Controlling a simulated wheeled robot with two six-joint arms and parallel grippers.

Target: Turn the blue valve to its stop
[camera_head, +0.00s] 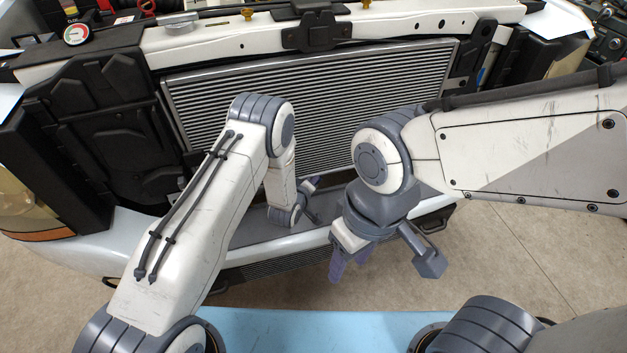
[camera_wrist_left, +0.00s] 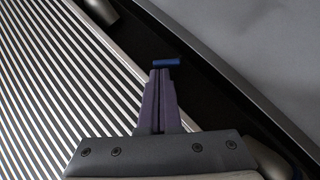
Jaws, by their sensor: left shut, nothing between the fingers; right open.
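The blue valve (camera_wrist_left: 166,62) shows in the left wrist view as a small, flat blue bar in the dark gap between the grille and a smooth grey panel. I cannot make it out in the head view. My left gripper (camera_wrist_left: 160,74) is shut with nothing between its purple fingers. Its tips lie just below the valve in that picture, very close to it; I cannot tell whether they touch. In the head view my left gripper (camera_head: 311,186) is low in front of the grille, partly hidden by its own wrist. My right gripper (camera_head: 349,266) is open and empty, pointing down before the bumper.
The slatted grille (camera_head: 340,100) stands behind both arms, with the pale bumper (camera_head: 75,250) below it. Black housings (camera_head: 105,130) flank it on the left. A round gauge (camera_head: 76,34) sits at the top left. Bare floor (camera_head: 500,265) is free at the right.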

